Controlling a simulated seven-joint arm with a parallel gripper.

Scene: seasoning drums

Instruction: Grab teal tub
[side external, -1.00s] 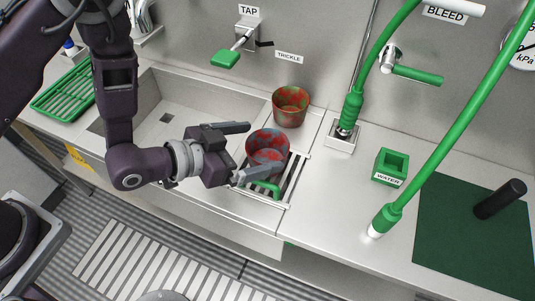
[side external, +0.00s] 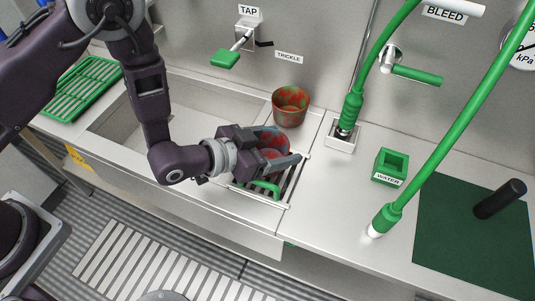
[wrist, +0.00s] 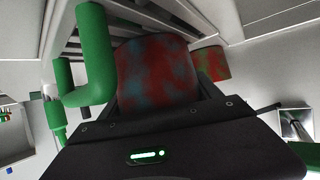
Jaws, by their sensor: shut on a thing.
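The teal tub (side external: 274,142), mottled red and grey-teal, stands on the slatted rack beside the sink. My gripper (side external: 286,148) reaches in from the left with its fingers around the tub and is shut on it. The near finger and gripper body hide much of the tub in the side view. In the wrist view the tub (wrist: 155,72) fills the middle, between the fingers. No gap under the tub can be made out.
A red-and-green tub (side external: 290,108) stands just behind. A green handle (side external: 264,187) rises at the rack's front, close to the gripper. A green box marked WATER (side external: 391,166) and a hanging green hose (side external: 434,125) are to the right. The sink basin lies left.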

